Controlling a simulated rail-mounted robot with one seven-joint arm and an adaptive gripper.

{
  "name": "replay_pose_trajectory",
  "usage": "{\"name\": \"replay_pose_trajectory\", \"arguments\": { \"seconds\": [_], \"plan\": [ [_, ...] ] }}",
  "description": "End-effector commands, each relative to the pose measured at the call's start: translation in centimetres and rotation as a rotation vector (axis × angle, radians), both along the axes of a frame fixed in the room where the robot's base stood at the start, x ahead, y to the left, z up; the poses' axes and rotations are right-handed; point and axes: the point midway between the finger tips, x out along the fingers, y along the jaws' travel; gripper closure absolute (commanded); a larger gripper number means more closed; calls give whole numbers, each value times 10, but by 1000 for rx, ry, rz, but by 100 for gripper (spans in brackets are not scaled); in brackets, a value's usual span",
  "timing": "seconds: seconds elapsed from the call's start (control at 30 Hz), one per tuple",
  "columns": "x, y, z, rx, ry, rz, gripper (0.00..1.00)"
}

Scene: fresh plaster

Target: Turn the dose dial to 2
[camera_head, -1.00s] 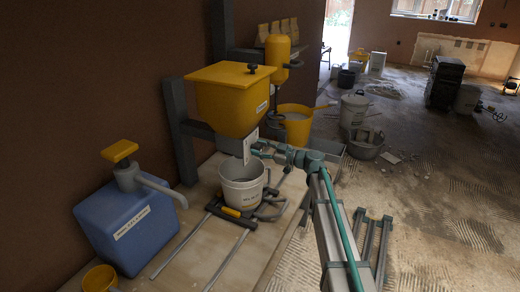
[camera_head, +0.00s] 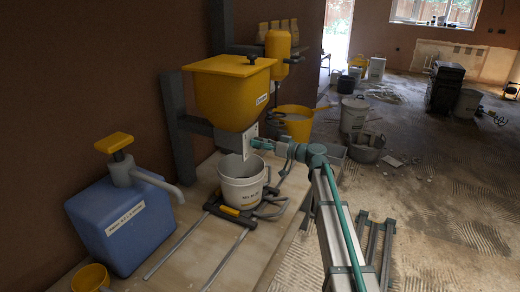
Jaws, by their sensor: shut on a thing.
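The yellow hopper (camera_head: 228,92) is mounted on a grey post by the wall. A pale plate (camera_head: 247,141) at its outlet, below the yellow body, faces right. My gripper (camera_head: 256,143) is at this plate, shut on a small part there that looks like the dose dial. The dial itself and its numbers are hidden by the gripper or too small to read. A white bucket (camera_head: 240,187) stands upright under the outlet, on a grey frame with rails.
A blue container (camera_head: 110,220) with a yellow-topped pump and grey spout stands left on the bench (camera_head: 190,262). A yellow cup (camera_head: 90,277) is at the front left. A yellow bucket (camera_head: 295,127) and a yellow mixer-like unit (camera_head: 278,50) stand behind the hopper.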

Motion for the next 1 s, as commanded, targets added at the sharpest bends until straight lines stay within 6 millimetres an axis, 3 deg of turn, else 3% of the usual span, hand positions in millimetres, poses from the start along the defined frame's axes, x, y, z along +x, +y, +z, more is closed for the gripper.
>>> {"name": "replay_pose_trajectory", "arguments": {
  "seconds": [1.0],
  "plan": [
    [2, -1, -1, 359, 896, 1, 91]
  ]
}}
